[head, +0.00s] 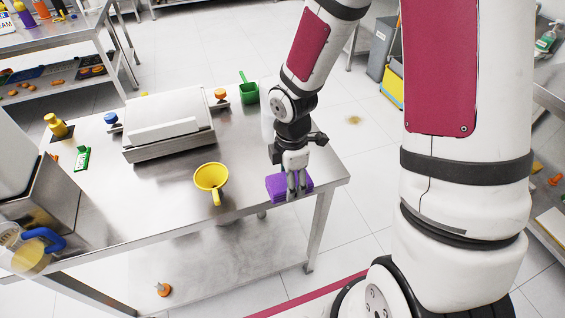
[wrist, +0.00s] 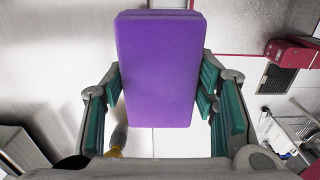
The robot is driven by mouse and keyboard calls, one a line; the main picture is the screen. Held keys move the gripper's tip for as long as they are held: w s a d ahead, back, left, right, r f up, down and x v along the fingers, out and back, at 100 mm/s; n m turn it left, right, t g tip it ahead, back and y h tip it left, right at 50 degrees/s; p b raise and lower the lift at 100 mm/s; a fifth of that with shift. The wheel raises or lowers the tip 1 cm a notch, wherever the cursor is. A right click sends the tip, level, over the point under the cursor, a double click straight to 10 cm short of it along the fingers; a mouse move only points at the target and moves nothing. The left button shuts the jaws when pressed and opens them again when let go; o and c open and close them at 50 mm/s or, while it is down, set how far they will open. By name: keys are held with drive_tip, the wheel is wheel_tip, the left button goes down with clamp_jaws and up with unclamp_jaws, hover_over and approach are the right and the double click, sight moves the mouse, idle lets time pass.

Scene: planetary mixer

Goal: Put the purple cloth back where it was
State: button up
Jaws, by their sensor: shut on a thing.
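The purple cloth (head: 274,188) looks like a thick folded block. My gripper (head: 297,186) points down and is shut on it at the front right edge of the steel table (head: 165,200). In the wrist view the cloth (wrist: 158,70) stands upright in the picture between the green-padded fingers of my gripper (wrist: 160,100). I cannot tell whether the cloth touches the table top or is held just above it.
A yellow funnel (head: 211,178) lies left of the cloth. A grey-white scale-like device (head: 168,125) sits behind it, with a green scoop (head: 248,88) at the far edge. A machine with a blue handle (head: 42,240) stands at left. The table's right end is mostly bare.

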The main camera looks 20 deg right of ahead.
drive_tip(key=w, duration=0.3)
drive_tip(key=w+d, duration=0.1)
drive_tip(key=w, duration=0.2)
drive_tip(key=w+f, duration=0.1)
drive_tip(key=w, duration=0.2)
drive_tip(key=shift+w+d, duration=0.3)
drive_tip(key=shift+w+f+p, duration=0.2)
drive_tip(key=shift+f+p, duration=0.3)
drive_tip(key=shift+f, duration=1.25)
drive_tip(key=o, duration=1.2)
drive_tip(key=shift+f, duration=0.15)
